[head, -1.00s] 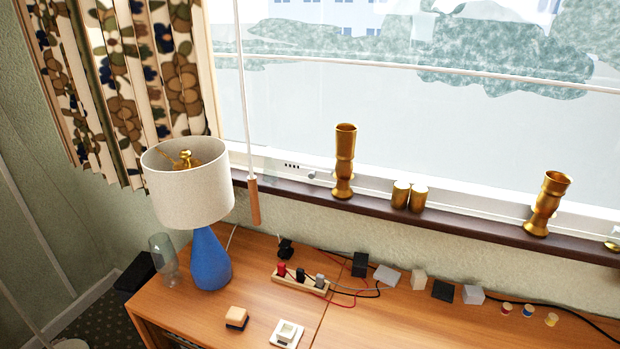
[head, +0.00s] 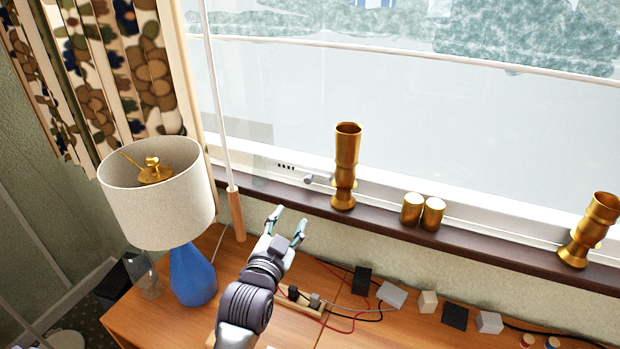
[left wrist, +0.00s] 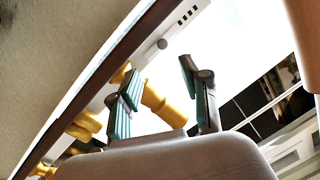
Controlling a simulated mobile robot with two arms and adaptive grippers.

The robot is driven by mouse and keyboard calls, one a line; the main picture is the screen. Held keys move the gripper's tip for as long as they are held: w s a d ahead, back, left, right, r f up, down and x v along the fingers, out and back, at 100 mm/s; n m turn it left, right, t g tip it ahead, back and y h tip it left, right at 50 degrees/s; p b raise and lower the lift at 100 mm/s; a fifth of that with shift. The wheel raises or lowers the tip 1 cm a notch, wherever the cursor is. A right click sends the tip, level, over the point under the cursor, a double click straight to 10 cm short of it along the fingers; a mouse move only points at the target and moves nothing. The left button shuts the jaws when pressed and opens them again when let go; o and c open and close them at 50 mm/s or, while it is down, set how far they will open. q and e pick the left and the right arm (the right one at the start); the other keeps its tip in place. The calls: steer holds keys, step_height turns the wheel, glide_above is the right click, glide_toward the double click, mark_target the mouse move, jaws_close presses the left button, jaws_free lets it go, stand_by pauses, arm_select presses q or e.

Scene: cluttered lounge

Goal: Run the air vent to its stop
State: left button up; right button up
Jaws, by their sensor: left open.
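The air vent (head: 286,166) is a short row of dark slots in the white lower window frame, with a small grey knob (head: 309,180) to the right of the slots. In the left wrist view the slots (left wrist: 188,14) and the round knob (left wrist: 162,44) show beyond the fingers. My left gripper (head: 288,218) is open and empty, in front of the sill and a little below and left of the knob in the head view. In the left wrist view its two fingers (left wrist: 158,75) stand apart with the knob beyond their gap, not touching it. My right gripper is not in view.
A tall gold vase (head: 346,165) stands on the dark sill just right of the knob. A hanging rod with a wooden handle (head: 236,214) is left of my gripper. A white-shaded lamp (head: 160,205) stands left. Adapters and cables clutter the desk (head: 160,322).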

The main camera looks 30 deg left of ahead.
arm_select(q)
steer(key=p, duration=0.1)
glide_toward(308, 181)
steer(key=w, duration=0.2)
steer(key=w+a, duration=0.1)
steer(key=w, duration=0.1)
steer(key=w+p, duration=0.1)
steer(key=w, duration=0.2)
steer(key=shift+a+f, duration=0.1)
steer(key=shift+a, duration=0.15)
steer(key=shift+w+a, duration=0.15)
steer(key=shift+w, duration=0.4)
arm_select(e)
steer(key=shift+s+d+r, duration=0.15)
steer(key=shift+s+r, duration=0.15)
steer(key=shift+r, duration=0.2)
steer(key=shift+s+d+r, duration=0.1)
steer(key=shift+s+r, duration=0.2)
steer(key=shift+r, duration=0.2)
